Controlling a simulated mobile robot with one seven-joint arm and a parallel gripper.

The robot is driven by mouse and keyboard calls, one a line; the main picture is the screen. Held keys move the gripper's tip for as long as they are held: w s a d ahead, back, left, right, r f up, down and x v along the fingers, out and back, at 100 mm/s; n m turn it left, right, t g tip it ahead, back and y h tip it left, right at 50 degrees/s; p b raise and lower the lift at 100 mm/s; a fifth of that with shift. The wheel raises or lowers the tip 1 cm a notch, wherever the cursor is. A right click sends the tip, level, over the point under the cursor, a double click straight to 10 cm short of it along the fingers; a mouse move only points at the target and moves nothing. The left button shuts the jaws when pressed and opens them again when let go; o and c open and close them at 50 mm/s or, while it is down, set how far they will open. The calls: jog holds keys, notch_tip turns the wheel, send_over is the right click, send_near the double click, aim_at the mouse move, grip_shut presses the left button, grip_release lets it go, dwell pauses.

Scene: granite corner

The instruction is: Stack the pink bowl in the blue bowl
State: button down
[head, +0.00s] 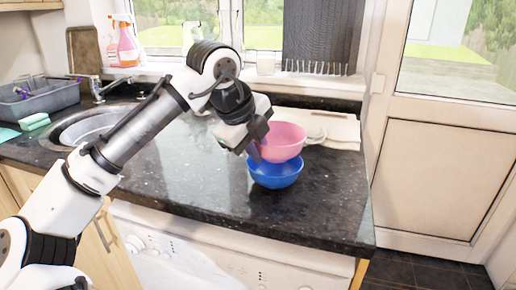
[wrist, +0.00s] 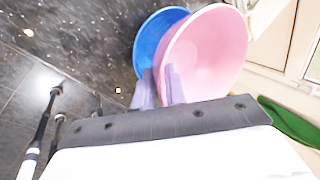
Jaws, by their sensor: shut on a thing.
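The pink bowl (head: 283,141) is held by my gripper (head: 257,150) at its left rim in the head view. It sits over the blue bowl (head: 275,174), which stands on the granite counter. In the wrist view the fingers (wrist: 161,85) are shut on the near edge of the pink bowl (wrist: 207,48). The blue bowl (wrist: 155,40) shows behind and to the left of it there, partly hidden by it. Whether the pink bowl touches the blue bowl is not clear.
A cutting board (head: 335,128) lies on the dark counter (head: 200,165) behind the bowls. The sink (head: 95,125) and a grey dish tub (head: 38,100) are at the left. The counter's right end is near the bowls, with a white door (head: 430,150) beyond. Counter left of the bowls is clear.

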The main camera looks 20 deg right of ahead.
jog(key=shift+f, duration=0.55)
jog(key=c, duration=1.4)
grip_release()
jog(key=shift+c, duration=0.2)
